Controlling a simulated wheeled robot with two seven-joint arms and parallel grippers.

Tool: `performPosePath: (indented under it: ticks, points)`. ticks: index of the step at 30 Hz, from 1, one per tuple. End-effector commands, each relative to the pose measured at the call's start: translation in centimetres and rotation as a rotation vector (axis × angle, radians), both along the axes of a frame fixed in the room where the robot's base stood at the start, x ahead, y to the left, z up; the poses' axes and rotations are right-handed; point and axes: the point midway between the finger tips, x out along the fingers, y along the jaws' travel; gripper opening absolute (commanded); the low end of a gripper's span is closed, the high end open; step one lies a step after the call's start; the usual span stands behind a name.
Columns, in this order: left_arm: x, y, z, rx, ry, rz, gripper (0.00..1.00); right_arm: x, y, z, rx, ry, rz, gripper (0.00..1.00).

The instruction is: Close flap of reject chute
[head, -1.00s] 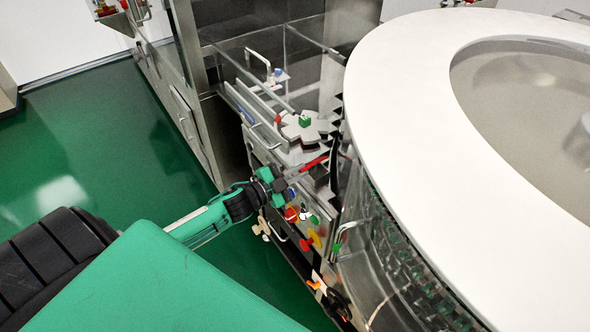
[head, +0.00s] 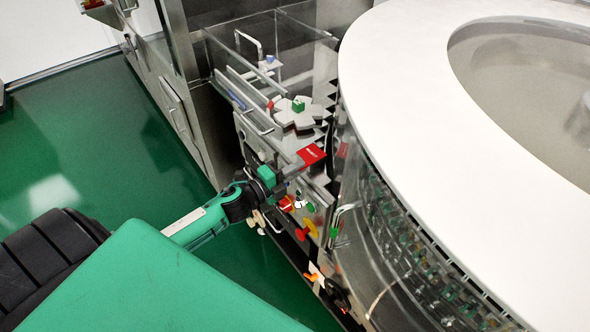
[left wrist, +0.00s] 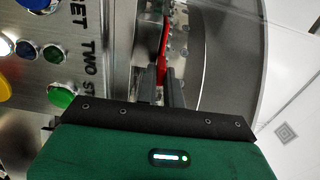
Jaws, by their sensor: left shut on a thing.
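The red flap (head: 311,154) of the reject chute shows in the head view, between the machine's front panel and the large round washer. Its red face, with small pale lettering, is turned toward the camera. My left gripper (head: 291,171) reaches it from the left and is shut on the flap's near edge. In the left wrist view the flap (left wrist: 164,47) is a narrow red strip seen nearly edge-on, with the fingertips (left wrist: 164,82) at its lower end. The chute opening is not clearly visible. My right gripper is out of view.
The round washer with its white top (head: 420,100) stands close on the right. Below the gripper is a panel with buttons, including a yellow knob (head: 310,228). A clear guard (head: 262,55) stands behind. Green floor (head: 110,140) is free at the left.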

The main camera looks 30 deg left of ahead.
Motion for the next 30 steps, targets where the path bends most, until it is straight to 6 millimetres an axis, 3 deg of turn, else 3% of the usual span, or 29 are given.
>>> performPosePath:
  ticks: [18,19,22,30]
  points:
    - [-0.05,-0.02,-0.35,0.041,-0.015,-0.001,0.00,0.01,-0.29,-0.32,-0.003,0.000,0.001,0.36]
    - [-0.05,-0.02,-0.35,0.041,-0.015,0.000,0.11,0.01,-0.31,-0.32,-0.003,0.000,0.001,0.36]
    - [-0.04,-0.02,-0.34,0.040,-0.015,0.000,0.30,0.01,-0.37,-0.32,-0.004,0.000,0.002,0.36]
    - [-0.04,0.01,-0.29,0.040,-0.016,0.000,0.31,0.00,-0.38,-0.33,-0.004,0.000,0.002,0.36]
